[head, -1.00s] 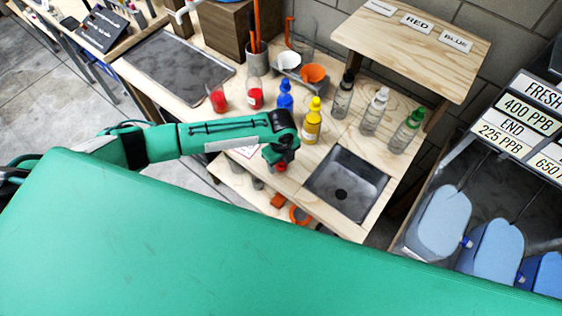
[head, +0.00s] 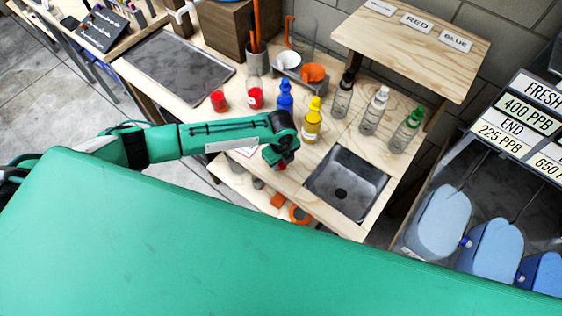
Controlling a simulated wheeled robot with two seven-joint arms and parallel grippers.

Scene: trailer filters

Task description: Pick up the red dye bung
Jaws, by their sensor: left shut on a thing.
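My left gripper (head: 281,161) is over the front edge of the wooden bench, left of the sink. It points down and is shut on a small red thing at its tips, which I take to be the red dye bung (head: 282,166). The fingers hide most of the bung, so its shape cannot be made out. My right gripper is not in view.
A yellow bottle (head: 312,120), a blue bottle (head: 285,96) and red-filled vessels (head: 256,98) stand behind the gripper. The sink (head: 346,181) is to its right. Clear-bodied bottles (head: 375,110) stand further right. A metal tray (head: 172,66) lies at left.

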